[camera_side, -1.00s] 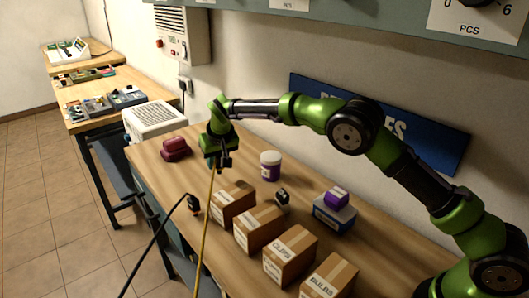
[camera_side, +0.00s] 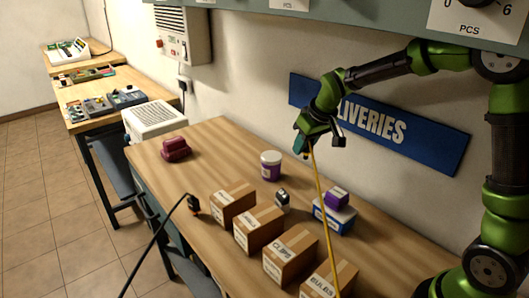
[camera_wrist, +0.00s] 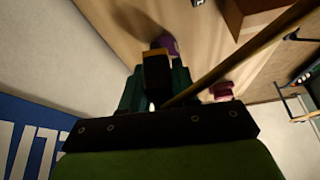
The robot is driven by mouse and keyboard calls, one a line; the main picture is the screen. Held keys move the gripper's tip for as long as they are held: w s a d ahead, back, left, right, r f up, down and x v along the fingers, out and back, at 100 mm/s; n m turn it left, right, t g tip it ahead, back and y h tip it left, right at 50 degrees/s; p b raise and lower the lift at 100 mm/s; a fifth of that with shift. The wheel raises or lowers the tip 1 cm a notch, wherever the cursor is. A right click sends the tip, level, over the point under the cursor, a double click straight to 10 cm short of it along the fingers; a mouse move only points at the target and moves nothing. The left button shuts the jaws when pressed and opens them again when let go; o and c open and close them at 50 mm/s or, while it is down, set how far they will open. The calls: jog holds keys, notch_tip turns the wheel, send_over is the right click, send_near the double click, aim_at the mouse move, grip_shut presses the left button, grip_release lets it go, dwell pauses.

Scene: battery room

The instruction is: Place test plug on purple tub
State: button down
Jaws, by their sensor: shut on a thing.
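My gripper (camera_side: 303,150) is raised above the back of the bench, in front of the blue wall sign. It is shut on the test plug, which shows in the wrist view as a dark block with a brownish face (camera_wrist: 157,75) between the fingers. A yellow cable (camera_side: 322,205) hangs from the gripper to the bench front; it also shows in the wrist view (camera_wrist: 225,65). The purple tub (camera_side: 271,166), white with purple bands, stands upright on the bench, below and left of the gripper. In the wrist view it is partly hidden behind the plug (camera_wrist: 168,43).
Several cardboard boxes (camera_side: 258,228) line the bench front. A maroon object (camera_side: 175,149) and a black-cabled plug (camera_side: 193,204) lie left.

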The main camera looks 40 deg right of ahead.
jog(key=shift+s+a+f+n, duration=0.25)
jog(key=shift+s+f+n, duration=0.15)
jog(key=shift+s+f, duration=0.25)
jog(key=shift+w+f+y, duration=0.1)
jog(key=shift+f+y, duration=0.05)
jog(key=shift+y, duration=0.15)
send_over(266, 152)
jog(key=s, duration=0.2)
jog(key=shift+f, duration=0.7)
jog(key=shift+w+f, duration=0.15)
jog(key=shift+f, duration=1.6)
jog(key=shift+f, duration=0.1)
jog(key=shift+f, duration=0.1)
jog(key=c, duration=0.8)
grip_release()
jog(key=shift+c, duration=0.2)
